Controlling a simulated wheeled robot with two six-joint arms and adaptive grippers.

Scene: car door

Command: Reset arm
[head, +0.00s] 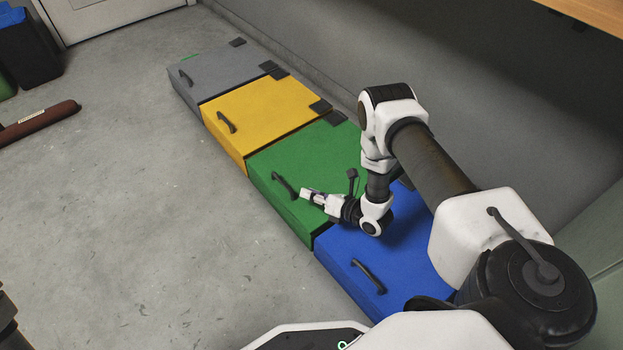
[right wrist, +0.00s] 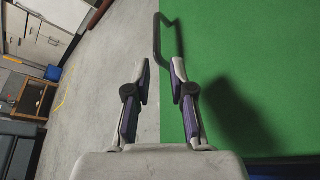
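My right arm reaches in from the lower right of the head view. Its gripper (head: 312,196) is over the green box near the dark handle (head: 284,186). In the right wrist view the right gripper (right wrist: 161,72) has its two fingers apart with nothing between them. The green box's handle (right wrist: 158,38) stands just beyond the fingertips, and it looks clear of them. The green lid (right wrist: 250,70) fills the right side of that view and appears closed. My left gripper does not show.
A row of boxes runs along the wall: grey (head: 222,75), yellow (head: 262,108), green (head: 318,150) and blue (head: 335,250), all with lids down. A brown roll (head: 42,122) and dark bins (head: 28,55) are at the left. The concrete floor (head: 140,230) is clear.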

